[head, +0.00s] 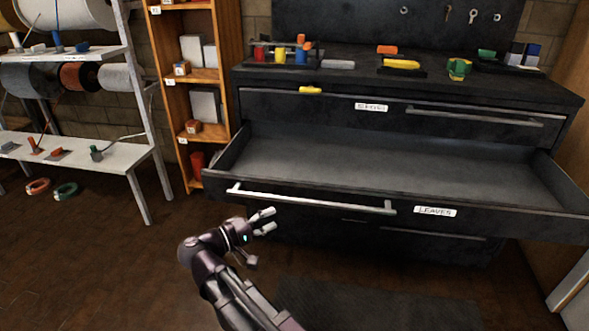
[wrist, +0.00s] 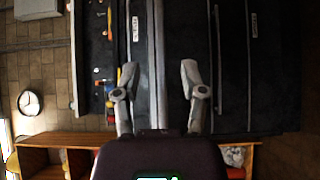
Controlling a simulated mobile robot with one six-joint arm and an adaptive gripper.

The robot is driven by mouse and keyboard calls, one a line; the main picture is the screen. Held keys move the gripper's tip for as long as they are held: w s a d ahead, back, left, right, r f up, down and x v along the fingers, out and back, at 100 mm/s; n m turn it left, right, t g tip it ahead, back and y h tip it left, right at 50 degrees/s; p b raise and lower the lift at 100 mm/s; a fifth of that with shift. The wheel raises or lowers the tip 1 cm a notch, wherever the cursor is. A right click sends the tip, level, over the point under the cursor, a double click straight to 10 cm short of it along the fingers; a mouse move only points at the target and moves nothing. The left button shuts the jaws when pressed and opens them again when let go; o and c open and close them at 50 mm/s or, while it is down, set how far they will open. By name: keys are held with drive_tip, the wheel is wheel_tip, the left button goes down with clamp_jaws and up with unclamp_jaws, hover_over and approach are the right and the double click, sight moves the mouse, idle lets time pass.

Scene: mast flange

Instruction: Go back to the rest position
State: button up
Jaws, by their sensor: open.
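My gripper (head: 266,220) is open and empty in the head view, in front of the pulled-out drawer and below the left part of its handle (head: 305,200). There is a gap between the fingers and the handle in the picture, but I cannot tell the depth exactly. In the wrist view my gripper (wrist: 157,85) shows its two fingers spread apart, with the dark cabinet fronts behind them. The open drawer (head: 380,175), labelled LEAVES, looks empty inside.
The black cabinet (head: 300,82) carries tools and small coloured items on top, and its upper drawer is shut. A wooden shelf (head: 225,50) and a white spool rack (head: 125,160) stand to the left. A dark mat (head: 370,300) lies on the floor.

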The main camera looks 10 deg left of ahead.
drive_tip(key=w+d+f+m+g+y+p, duration=0.1)
drive_tip(key=w+d+f+g, duration=0.2)
drive_tip(key=d, duration=0.5)
drive_tip(key=w+d+f+m+g+y+p, duration=0.1)
drive_tip(key=d+f+g+y, duration=0.1)
drive_tip(key=d+f+g, duration=0.45)
drive_tip(key=s+d+f+m+g+y+p, duration=0.1)
drive_tip(key=s+d+f+m+y, duration=0.15)
drive_tip(key=d+y, duration=0.45)
drive_tip(key=s+d+f+m+g+y+p, duration=0.2)
drive_tip(key=d+m+y, duration=0.15)
drive_tip(key=d, duration=0.75)
wheel_tip(320, 180, up, 38)
drive_tip(key=p, duration=3.7)
drive_tip(key=shift+m, duration=0.3)
